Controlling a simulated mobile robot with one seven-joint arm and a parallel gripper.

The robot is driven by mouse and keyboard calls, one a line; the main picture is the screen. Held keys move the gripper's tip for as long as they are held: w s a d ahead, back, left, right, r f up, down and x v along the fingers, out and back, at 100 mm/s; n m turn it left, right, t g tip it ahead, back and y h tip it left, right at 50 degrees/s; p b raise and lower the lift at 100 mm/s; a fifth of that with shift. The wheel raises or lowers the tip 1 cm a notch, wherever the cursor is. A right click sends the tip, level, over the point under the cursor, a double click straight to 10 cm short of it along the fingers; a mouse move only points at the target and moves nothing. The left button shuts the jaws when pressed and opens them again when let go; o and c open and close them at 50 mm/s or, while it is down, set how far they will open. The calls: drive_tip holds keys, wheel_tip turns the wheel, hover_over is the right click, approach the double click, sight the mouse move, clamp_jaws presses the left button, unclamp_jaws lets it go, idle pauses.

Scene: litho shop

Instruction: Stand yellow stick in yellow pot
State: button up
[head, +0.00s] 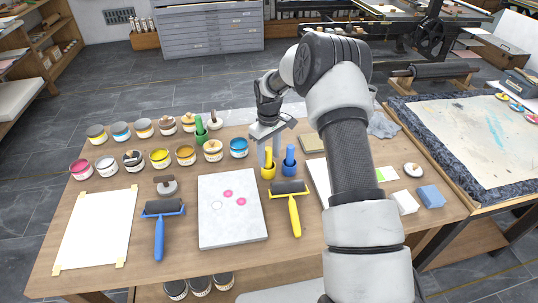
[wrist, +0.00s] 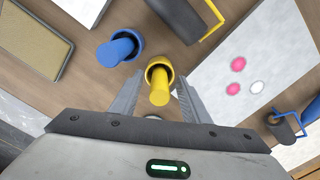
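The yellow stick (head: 269,155) stands upright in the small yellow pot (head: 268,173) near the middle of the table. In the wrist view the yellow stick (wrist: 160,90) rises toward the camera from the yellow pot (wrist: 160,66). My gripper (head: 269,163) points down over it. Its two fingers are spread, one on each side of the stick, with a visible gap on both sides in the wrist view (wrist: 160,84). It holds nothing that I can see. The stick's lower end is hidden inside the pot.
A blue pot with a blue stick (head: 289,161) stands close on the right. A green stick (head: 200,128) stands among several ink tins at the back left. A yellow roller (head: 292,200), a grey slab with pink spots (head: 230,225) and a blue roller (head: 160,225) lie in front.

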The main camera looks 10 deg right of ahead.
wheel_tip(320, 180, up, 17)
drive_tip(key=shift+r+p, duration=0.2)
drive_tip(key=shift+p, duration=0.15)
idle(0.6)
drive_tip(key=s+r+m+t+p, duration=0.3)
drive_tip(key=s+r+p, duration=0.1)
drive_tip(key=s+r, duration=1.45)
drive_tip(key=s+r+m+t+p, duration=0.1)
drive_tip(key=s+r, duration=0.1)
drive_tip(key=s, duration=0.6)
drive_tip(key=s+r+m+t+p, duration=0.1)
drive_tip(key=s+r+m+p, duration=0.1)
drive_tip(key=s, duration=0.7)
drive_tip(key=shift+t, duration=0.3)
